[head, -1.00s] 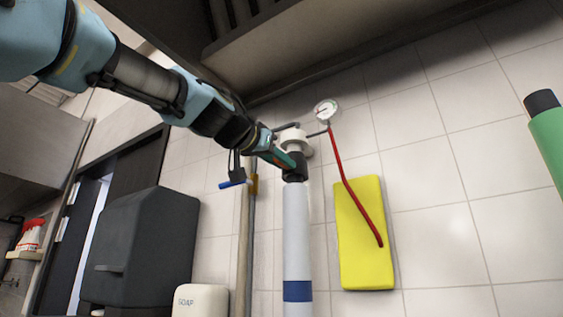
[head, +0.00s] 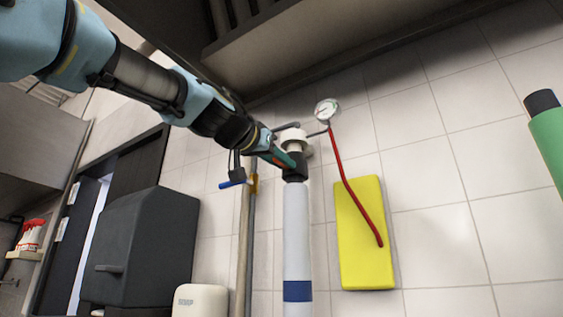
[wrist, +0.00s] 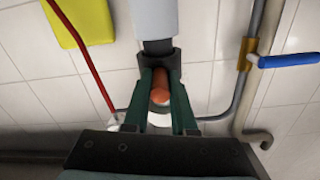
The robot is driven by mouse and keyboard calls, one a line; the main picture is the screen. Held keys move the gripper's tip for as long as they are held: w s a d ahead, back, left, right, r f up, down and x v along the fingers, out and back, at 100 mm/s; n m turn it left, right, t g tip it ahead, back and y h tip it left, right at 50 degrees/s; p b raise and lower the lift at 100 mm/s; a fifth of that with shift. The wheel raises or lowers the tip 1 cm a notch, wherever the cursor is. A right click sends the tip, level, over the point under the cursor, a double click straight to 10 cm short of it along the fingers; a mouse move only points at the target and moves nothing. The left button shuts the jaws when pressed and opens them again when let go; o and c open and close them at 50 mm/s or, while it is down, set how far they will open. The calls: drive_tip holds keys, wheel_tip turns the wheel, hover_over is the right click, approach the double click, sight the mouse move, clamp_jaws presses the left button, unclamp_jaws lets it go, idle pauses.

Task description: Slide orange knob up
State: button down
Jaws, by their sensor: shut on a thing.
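The orange knob (wrist: 160,94) shows in the wrist view between the two green fingers of my gripper (wrist: 161,100). The fingers are shut on it, one on each side. The knob sits by the dark collar (wrist: 158,58) at the end of a pale vertical tube. In the head view my gripper (head: 285,158) reaches from the left to the dark collar at the tube's top, and the knob is hidden there behind the fingers and collar.
The pale tube (head: 297,230) has a blue band. A pressure gauge (head: 327,109) and red hose (head: 346,175) hang beside it, with a yellow panel (head: 363,255) behind the hose. A blue-handled valve (wrist: 290,60) is close by. A dark hood is overhead.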

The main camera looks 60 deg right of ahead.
wheel_tip(320, 180, up, 5)
drive_tip(key=p, duration=0.3)
drive_tip(key=shift+r+p, duration=0.15)
drive_tip(key=shift+p, duration=0.25)
drive_tip(key=c, duration=0.7)
unclamp_jaws()
drive_tip(key=shift+c, duration=0.2)
drive_tip(key=shift+a+f+b, duration=0.2)
drive_tip(key=shift+a+b, duration=0.05)
drive_tip(key=shift+b, duration=0.05)
drive_tip(key=a+b, duration=0.4)
drive_tip(key=a, duration=0.6)
drive_tip(key=shift+a+b, duration=0.2)
drive_tip(key=shift+b, duration=0.1)
